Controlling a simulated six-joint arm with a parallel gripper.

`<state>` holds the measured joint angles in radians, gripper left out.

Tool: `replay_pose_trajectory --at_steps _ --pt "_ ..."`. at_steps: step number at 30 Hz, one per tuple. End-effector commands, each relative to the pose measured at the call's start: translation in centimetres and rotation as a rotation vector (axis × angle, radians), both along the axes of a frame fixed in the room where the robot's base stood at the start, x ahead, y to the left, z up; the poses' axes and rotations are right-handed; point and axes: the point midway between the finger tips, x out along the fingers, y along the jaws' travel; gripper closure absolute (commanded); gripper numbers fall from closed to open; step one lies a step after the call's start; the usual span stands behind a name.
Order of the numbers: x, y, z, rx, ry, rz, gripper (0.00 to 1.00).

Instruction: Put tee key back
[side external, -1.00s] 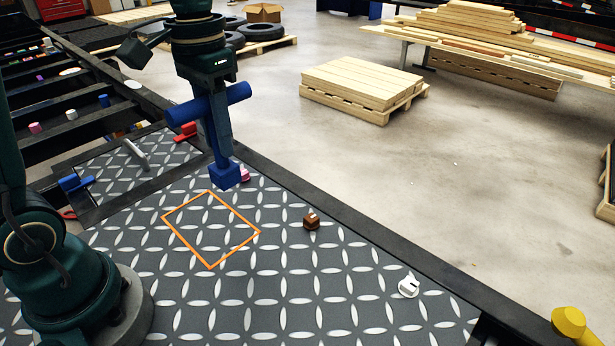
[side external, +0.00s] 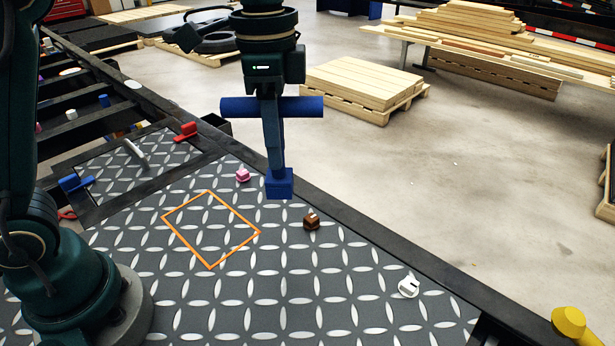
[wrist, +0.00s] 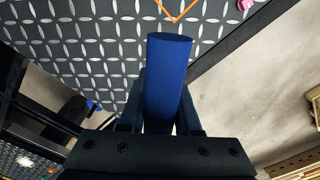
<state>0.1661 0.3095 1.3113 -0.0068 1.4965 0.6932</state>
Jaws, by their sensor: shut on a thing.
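The blue tee key (side external: 272,140) hangs upright from my gripper (side external: 268,98). Its crossbar is level, and its shaft ends in a square blue block at the bottom. My gripper is shut on the crossbar. The key's lower end is over the tread-plate bed, near its far edge, between a pink piece and a brown piece; I cannot tell if it touches. In the wrist view the crossbar (wrist: 168,75) lies between the fingers and hides the shaft. An orange square outline (side external: 211,230) marks the plate to the left of the key.
A pink piece (side external: 242,175), a brown block (side external: 311,222) and a white piece (side external: 409,286) stand on the plate (side external: 330,300). Red (side external: 186,131), white (side external: 135,150) and blue (side external: 75,183) handles are on the left panel. A dark rail (side external: 390,246) edges the bed.

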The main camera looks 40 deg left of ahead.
Motion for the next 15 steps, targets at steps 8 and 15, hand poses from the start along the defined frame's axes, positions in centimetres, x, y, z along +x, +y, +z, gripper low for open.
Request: replay_pose_trajectory --at_steps 8,15 --pt "-1.0 -6.7 -1.0 0.004 0.013 -0.29 1.0" --pt "-2.3 -9.4 -2.4 0.007 0.026 -0.328 1.0"
